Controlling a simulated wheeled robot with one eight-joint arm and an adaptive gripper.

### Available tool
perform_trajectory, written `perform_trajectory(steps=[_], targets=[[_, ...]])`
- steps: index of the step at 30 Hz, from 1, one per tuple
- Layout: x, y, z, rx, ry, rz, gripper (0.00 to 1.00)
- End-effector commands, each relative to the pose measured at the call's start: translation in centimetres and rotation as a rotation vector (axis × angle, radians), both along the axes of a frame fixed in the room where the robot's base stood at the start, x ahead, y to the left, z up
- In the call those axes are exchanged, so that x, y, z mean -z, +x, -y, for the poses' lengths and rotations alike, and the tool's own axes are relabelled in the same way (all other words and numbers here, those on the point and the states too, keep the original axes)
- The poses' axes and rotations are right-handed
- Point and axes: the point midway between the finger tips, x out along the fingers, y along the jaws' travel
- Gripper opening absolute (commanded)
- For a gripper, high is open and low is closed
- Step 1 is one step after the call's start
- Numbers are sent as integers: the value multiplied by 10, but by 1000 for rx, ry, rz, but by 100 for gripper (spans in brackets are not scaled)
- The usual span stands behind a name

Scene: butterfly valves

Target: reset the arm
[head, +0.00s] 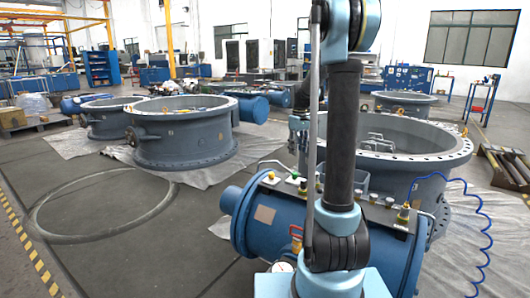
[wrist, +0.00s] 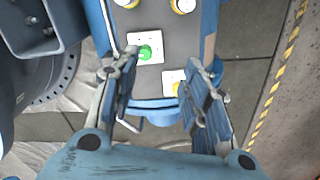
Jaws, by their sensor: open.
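My gripper (wrist: 162,98) shows in the wrist view with its two fingers spread apart and nothing between them. Below and beyond it is a grey panel with a green knob (wrist: 146,52) on a white plate. A second white plate with a yellow knob (wrist: 178,89) is partly hidden by the right finger. In the head view my arm stands upright in front of the blue cylinder (head: 262,214), and it hides part of that cylinder and its top panel.
A large grey valve ring (head: 430,160) stands right behind the blue cylinder. Another valve ring (head: 180,140) stands at left on plastic sheeting. A blue coiled hose (head: 487,225) hangs at right. The floor at left (head: 120,250) is clear, with a yellow-striped edge.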

Motion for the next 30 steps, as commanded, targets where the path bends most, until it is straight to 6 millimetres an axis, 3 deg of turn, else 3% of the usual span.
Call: perform_trajectory(steps=[7, 15, 23, 30], targets=[[-19, -68, 0, 87, 3, 26, 42], [-26, -140, 0, 183, 7, 55, 42], [-20, -206, 0, 274, 15, 82, 42], [-3, -264, 0, 358, 24, 107, 42]])
